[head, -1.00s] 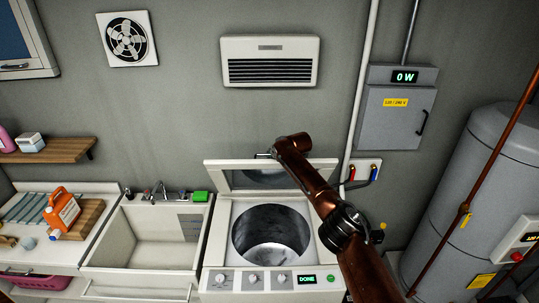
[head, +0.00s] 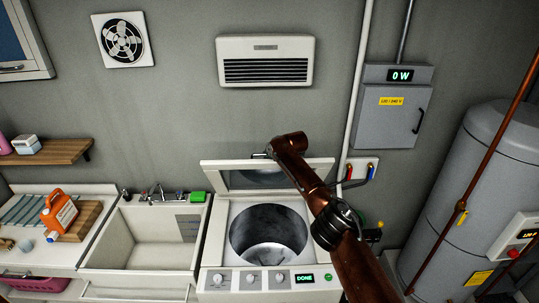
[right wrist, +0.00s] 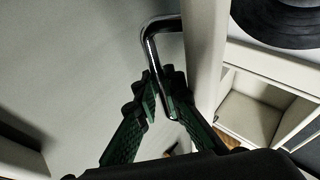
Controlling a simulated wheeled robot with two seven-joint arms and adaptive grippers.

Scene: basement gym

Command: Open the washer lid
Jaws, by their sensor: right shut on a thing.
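The washer (head: 258,279) stands at the bottom centre in the head view, with its dark round drum opening (head: 268,240) uncovered. Its white lid (head: 219,178) with a dark window is raised, standing up at the back of the washer. My right gripper (head: 268,153) is at the lid's top edge, mostly hidden by my arm. In the right wrist view, the green fingers of my right gripper (right wrist: 162,100) are shut on the lid's chrome handle (right wrist: 150,42), beside the lid's edge (right wrist: 203,45). My left gripper is in no view.
A sink (head: 150,238) stands left of the washer, with a green sponge (head: 198,197) on its back rim. Red and blue taps (head: 359,171) and pipes are on the wall behind. A grey tank (head: 470,190) stands at right.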

